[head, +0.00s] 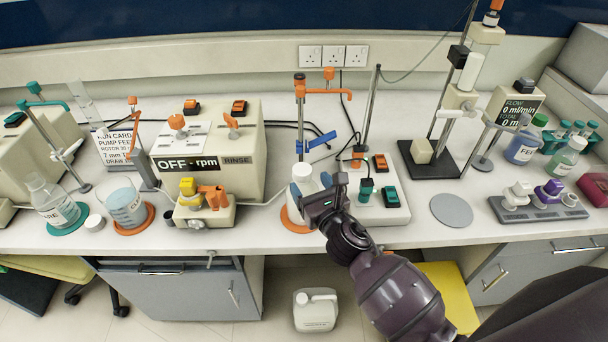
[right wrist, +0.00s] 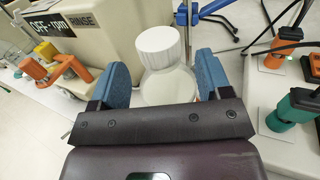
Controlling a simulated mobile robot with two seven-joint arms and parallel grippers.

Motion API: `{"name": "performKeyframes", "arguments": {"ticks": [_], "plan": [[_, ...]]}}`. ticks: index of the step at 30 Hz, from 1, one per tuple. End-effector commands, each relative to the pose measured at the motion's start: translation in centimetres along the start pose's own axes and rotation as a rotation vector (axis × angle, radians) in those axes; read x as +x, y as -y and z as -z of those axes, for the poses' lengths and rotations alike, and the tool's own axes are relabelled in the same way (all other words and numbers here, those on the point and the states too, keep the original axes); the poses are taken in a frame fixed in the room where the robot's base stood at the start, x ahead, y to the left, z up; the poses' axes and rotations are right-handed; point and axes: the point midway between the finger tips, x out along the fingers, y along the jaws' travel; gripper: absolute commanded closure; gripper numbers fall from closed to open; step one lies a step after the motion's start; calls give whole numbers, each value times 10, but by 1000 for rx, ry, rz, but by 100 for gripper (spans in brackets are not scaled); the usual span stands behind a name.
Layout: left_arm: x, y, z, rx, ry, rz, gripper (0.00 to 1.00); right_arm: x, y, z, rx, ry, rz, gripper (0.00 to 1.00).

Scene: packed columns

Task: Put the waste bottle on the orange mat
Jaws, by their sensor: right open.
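A bottle with a white cap (head: 302,172) stands near the front edge of the bench, just left of my right gripper (head: 322,193). An orange mat (head: 287,220) shows at its base; the gripper hides part of both. In the right wrist view the clear bottle and its ribbed white cap (right wrist: 158,46) are between the two blue fingers of my right gripper (right wrist: 160,85). The fingers are open, with visible gaps on both sides. I cannot read a label on this bottle, so I cannot confirm it is the waste bottle. My left gripper is not in view.
A pump (head: 215,150) stands to the left, with a yellow and orange pump head (head: 204,196) in front. A switch box (head: 378,208) is close on the right. A beaker (head: 126,207) stands on another orange mat (head: 149,222). A grey disc (head: 452,210) is bare.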

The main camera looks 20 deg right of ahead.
Motion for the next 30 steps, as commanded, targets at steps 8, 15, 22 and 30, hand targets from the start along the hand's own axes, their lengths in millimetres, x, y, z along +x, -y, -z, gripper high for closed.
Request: {"name": "performKeyframes", "arguments": {"ticks": [8, 15, 22, 30], "plan": [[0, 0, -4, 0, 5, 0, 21, -50, 0, 1, 1, -2, 0, 29], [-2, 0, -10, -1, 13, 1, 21, -71, 0, 0, 0, -1, -1, 29], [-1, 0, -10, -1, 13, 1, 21, -74, 0, 0, 14, -2, 1, 29], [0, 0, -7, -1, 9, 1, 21, -95, 18, 30, 514, -86, 77, 29]]}}
